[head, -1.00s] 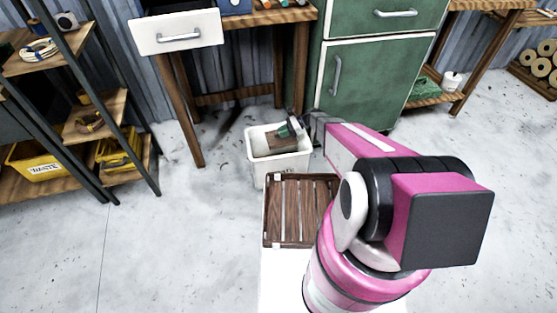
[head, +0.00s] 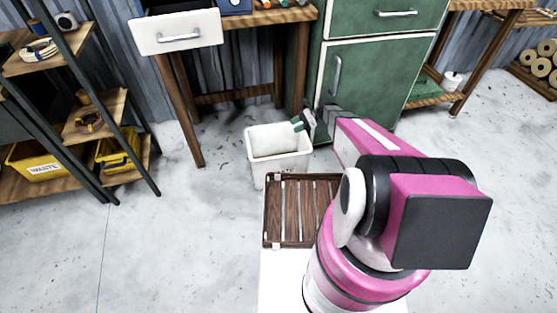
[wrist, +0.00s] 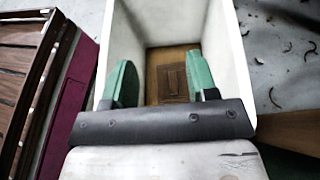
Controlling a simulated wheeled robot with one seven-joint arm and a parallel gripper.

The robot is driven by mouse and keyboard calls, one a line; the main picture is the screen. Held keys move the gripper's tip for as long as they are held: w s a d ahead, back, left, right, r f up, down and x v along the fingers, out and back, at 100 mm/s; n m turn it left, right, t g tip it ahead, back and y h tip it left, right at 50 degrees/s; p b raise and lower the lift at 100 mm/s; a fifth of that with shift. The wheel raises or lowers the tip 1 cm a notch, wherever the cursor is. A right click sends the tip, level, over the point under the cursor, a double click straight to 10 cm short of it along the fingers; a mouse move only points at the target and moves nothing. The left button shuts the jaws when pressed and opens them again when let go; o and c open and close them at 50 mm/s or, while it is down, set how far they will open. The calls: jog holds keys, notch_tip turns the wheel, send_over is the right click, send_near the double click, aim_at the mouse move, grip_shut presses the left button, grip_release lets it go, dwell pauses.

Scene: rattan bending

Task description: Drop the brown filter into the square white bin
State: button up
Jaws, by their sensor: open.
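The square white bin (head: 280,170) stands on the floor in front of the workbench; its pale wall also shows in the wrist view (wrist: 230,55). The brown filter (wrist: 172,78) lies at the bottom of the bin in the wrist view, seen between my fingers but apart from them. The bin wall hides it in the head view. My gripper (head: 302,123) is above the bin's back right rim. Its green fingers stand apart with nothing held, as the wrist view also shows (wrist: 160,75).
A brown slatted wooden tray (head: 302,210) lies just in front of the bin. The green cabinet (head: 375,90) and workbench (head: 240,95) stand close behind. A shelf with yellow bins (head: 40,160) is at the left. Open floor lies between shelf and bin.

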jog(key=shift+v, duration=1.6)
